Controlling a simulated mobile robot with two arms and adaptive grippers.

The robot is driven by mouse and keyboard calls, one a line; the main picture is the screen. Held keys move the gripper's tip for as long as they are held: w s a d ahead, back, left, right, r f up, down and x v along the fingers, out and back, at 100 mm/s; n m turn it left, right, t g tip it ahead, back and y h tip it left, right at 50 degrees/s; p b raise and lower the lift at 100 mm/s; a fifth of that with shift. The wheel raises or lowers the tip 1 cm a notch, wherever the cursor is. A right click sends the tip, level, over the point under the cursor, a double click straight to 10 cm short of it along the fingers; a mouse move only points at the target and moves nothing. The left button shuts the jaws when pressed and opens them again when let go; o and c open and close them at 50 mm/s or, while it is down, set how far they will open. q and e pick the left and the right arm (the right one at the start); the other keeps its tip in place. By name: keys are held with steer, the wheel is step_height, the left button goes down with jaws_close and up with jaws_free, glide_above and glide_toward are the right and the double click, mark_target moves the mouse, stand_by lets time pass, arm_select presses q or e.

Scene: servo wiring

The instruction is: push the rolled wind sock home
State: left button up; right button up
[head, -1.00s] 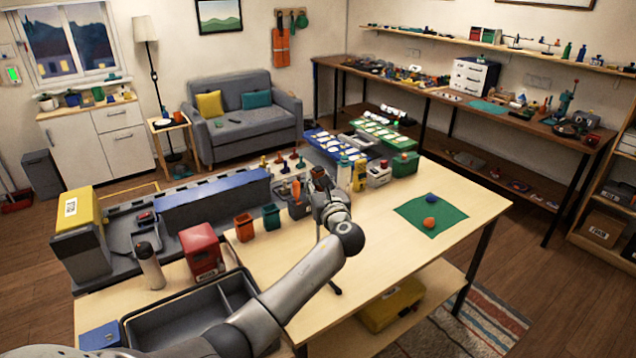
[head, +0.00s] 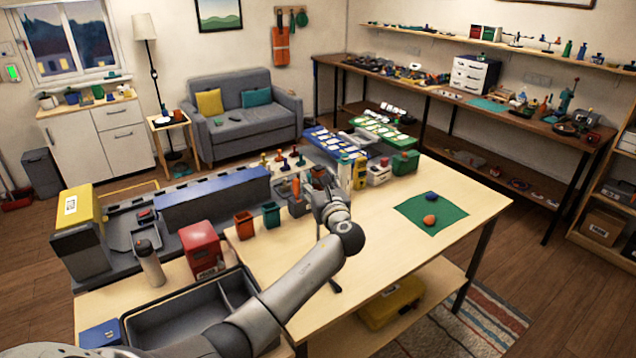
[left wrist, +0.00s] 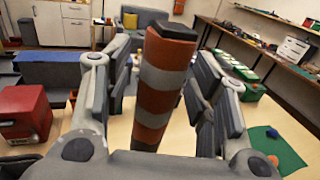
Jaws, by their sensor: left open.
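The rolled wind sock (left wrist: 163,85) shows large in the left wrist view, striped orange and grey with a dark end at the top. It stands nearly upright, tilted slightly right, between the fingers of my left gripper (left wrist: 160,100). The fingers are open, with visible gaps on both sides of the sock. The sock's lower end is hidden behind the gripper body. In the head view my left gripper (head: 322,185) is over the far part of the table, and I cannot make out the sock clearly there. My right gripper is not in view.
A red box (head: 203,248), orange and teal cups (head: 271,214) and a blue-topped bench unit (head: 212,198) stand left of the gripper. Bottles and a green-topped box (head: 404,163) stand close on its right. The table's right side is clear around a green mat (head: 430,213).

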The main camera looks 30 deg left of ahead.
arm_select(q)
steer(key=v, duration=1.2)
steer(key=s+d+f+n+g+h, duration=0.2)
steer(key=s+f+n+h, duration=0.2)
steer(key=s+f+n, duration=0.35)
steer(key=s+d+f+n+g+h, duration=0.3)
steer(key=s+f+n+h, duration=0.15)
steer(key=s+f, duration=0.55)
steer(key=s+d+f+n+g+h, duration=0.2)
steer(key=s+d+n+h, duration=0.15)
steer(key=s+n, duration=0.4)
steer(key=s+d+f+n+g+h, duration=0.15)
steer(key=s+d+n, duration=0.35)
steer(key=s, duration=0.5)
step_height(320, 180, down, 34)
steer(key=s+g+b, duration=0.1)
steer(key=s+b, duration=0.1)
steer(key=b, duration=0.5)
steer(key=s+a+f+b, duration=0.1)
steer(key=s+f+b, duration=0.1)
steer(key=s+f, duration=0.6)
steer(key=s+a+f+g+b, duration=0.1)
steer(key=s+a+f+b, duration=0.1)
steer(key=s+f, duration=0.6)
step_height(320, 180, down, 4)
steer(key=shift+s+f+m+b, duration=0.15)
steer(key=shift+f+m+b, duration=0.05)
steer(key=shift+m+b, duration=0.15)
steer(key=shift+a, duration=0.1)
